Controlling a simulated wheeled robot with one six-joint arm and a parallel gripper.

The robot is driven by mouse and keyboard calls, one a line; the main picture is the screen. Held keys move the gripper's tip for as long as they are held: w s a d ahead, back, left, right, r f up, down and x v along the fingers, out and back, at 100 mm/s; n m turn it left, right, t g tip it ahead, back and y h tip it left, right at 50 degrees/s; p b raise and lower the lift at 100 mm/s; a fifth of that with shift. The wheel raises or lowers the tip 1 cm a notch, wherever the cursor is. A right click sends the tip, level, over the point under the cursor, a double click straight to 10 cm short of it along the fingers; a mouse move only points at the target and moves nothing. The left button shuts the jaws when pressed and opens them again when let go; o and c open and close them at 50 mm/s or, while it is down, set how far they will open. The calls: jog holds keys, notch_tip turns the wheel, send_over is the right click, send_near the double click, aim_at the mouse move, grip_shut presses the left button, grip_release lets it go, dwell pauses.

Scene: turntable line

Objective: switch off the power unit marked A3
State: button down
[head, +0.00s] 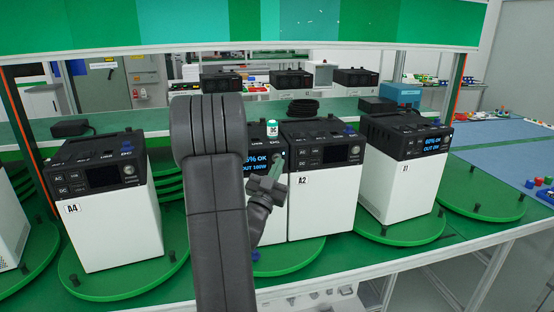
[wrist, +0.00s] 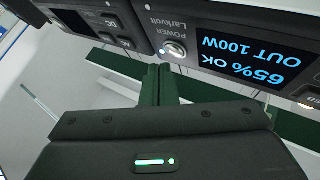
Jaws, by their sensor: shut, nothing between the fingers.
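A white power unit with a black top (head: 262,150) stands between the units marked A4 (head: 105,215) and A2 (head: 318,205). Its own label is hidden behind my arm. Its lit display (wrist: 250,58) reads 65% OK, OUT 100W in the wrist view. Beside the display is a round silver button (wrist: 174,49) under the word POWER. My gripper (head: 275,168) is shut and empty in front of this unit. In the wrist view its green fingertips (wrist: 158,70) are just beside and below the button; I cannot tell whether they touch the unit. The screens of A2 and A4 are dark.
Another unit (head: 400,180) at the right has a lit display reading 60% OK. The units stand on green round turntables (head: 125,280). A2 stands close against that unit's right side.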

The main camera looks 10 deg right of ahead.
jog(key=shift+w+f+b, duration=0.1)
jog(key=shift+w+b, duration=0.2)
jog(key=shift+b, duration=0.2)
jog(key=shift+w+b, duration=0.45)
dwell(0.7)
jog(key=shift+s, duration=0.1)
jog(key=shift+s+b, duration=0.2)
jog(key=shift+b, duration=0.2)
jog(key=shift+s+b, duration=0.3)
jog(key=shift+s, duration=0.15)
jog(key=s+b, duration=0.2)
jog(key=s, duration=0.3)
jog(key=shift+d+b, duration=0.1)
jog(key=shift+b, duration=0.25)
